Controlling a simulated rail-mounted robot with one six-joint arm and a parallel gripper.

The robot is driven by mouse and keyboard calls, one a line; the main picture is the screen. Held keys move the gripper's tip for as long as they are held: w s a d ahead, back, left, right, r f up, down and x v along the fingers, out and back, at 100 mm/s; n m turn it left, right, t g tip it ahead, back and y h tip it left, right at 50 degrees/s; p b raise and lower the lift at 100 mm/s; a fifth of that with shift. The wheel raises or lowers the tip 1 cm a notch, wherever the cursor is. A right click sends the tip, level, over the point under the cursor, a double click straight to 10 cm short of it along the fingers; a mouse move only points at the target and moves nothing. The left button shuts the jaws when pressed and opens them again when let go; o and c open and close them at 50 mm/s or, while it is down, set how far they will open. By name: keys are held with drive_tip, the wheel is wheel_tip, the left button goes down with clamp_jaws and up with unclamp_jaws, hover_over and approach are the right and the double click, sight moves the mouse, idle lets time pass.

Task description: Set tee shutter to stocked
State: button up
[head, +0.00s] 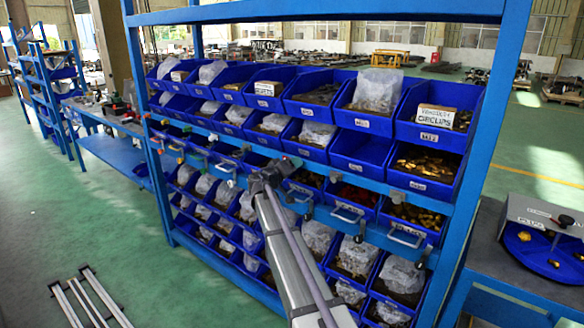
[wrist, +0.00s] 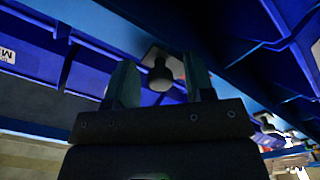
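My gripper (head: 262,178) is at the front of the blue rack's middle rail. The knob sits on a small grey plate under a blue surface. A gap shows between the knob and the fingers, so the gripper is open. In the head view my gripper hides this knob. I cannot read any label naming the tee shutter or its stocked position.
The blue rack (head: 515,60) holds rows of blue bins (head: 362,150) with bagged parts and small boxes. Pale pull handles (head: 352,208) stick out along the rail. A bench with a round blue tray (head: 545,258) stands at right. Metal profiles (head: 88,300) lie on the open green floor at left.

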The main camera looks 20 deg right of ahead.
clamp_jaws()
idle(0.3)
drive_tip(key=w, duration=0.1)
drive_tip(key=w+a, duration=0.2)
drive_tip(key=w, duration=0.1)
drive_tip(key=shift+o, duration=0.4)
unclamp_jaws()
